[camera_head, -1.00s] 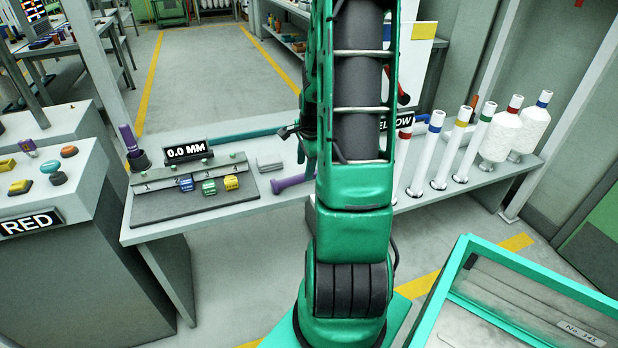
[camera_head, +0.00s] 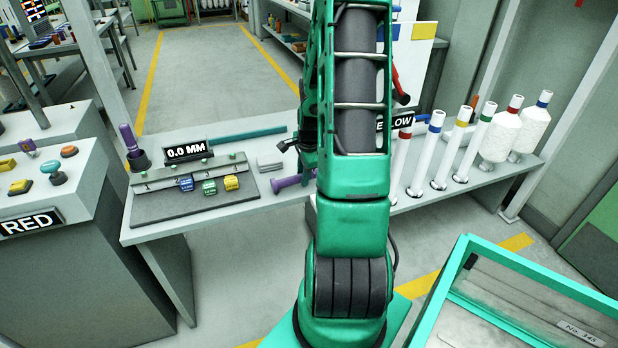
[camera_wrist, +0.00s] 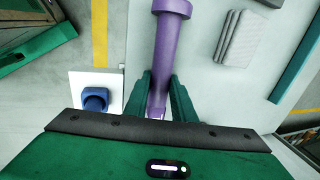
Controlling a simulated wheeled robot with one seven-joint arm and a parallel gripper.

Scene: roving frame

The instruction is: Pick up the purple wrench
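The purple wrench (camera_head: 288,182) lies on the white bench, right of the dark grey gauge board and partly hidden by my arm. In the wrist view the purple wrench (camera_wrist: 168,45) has a thick rounded end at the top and a narrower shaft running down between my fingers. My gripper (camera_wrist: 162,82) has its two green fingers apart, one on each side of the shaft. A light gap shows beside the right finger; contact is not clear. In the head view my gripper is mostly hidden behind the arm.
A grey block stack (camera_head: 270,163) and a teal bar (camera_head: 247,136) lie close behind the wrench. The gauge board (camera_head: 165,205) and a purple-handled tool in a dark cup (camera_head: 138,160) stand left. White tubes (camera_head: 428,155) stand right. The bench's front edge is near.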

